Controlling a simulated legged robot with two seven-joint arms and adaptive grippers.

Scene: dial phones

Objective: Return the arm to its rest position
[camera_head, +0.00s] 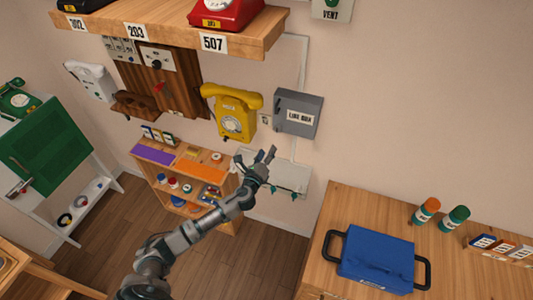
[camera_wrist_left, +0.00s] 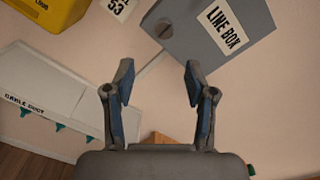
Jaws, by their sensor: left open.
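My left arm reaches up from the bottom left in the head view. Its gripper (camera_head: 258,161) is open and empty, in front of the wall below the yellow phone and the line box. In the left wrist view the two fingers (camera_wrist_left: 158,95) stand apart with only wall between them. The grey line box (camera_head: 297,113) is on the wall beyond the fingertips; it also shows at the top of the left wrist view (camera_wrist_left: 205,30). The yellow dial phone (camera_head: 232,112) hangs on the wall left of the line box. My right gripper is not in view.
A cable duct panel (camera_head: 290,178) is behind the gripper. A small shelf (camera_head: 165,178) stands to its left. At right, a wooden table (camera_head: 340,215) holds a blue case (camera_head: 377,258) and two bottles. A shelf (camera_head: 180,32) with a red phone (camera_head: 222,14) is above.

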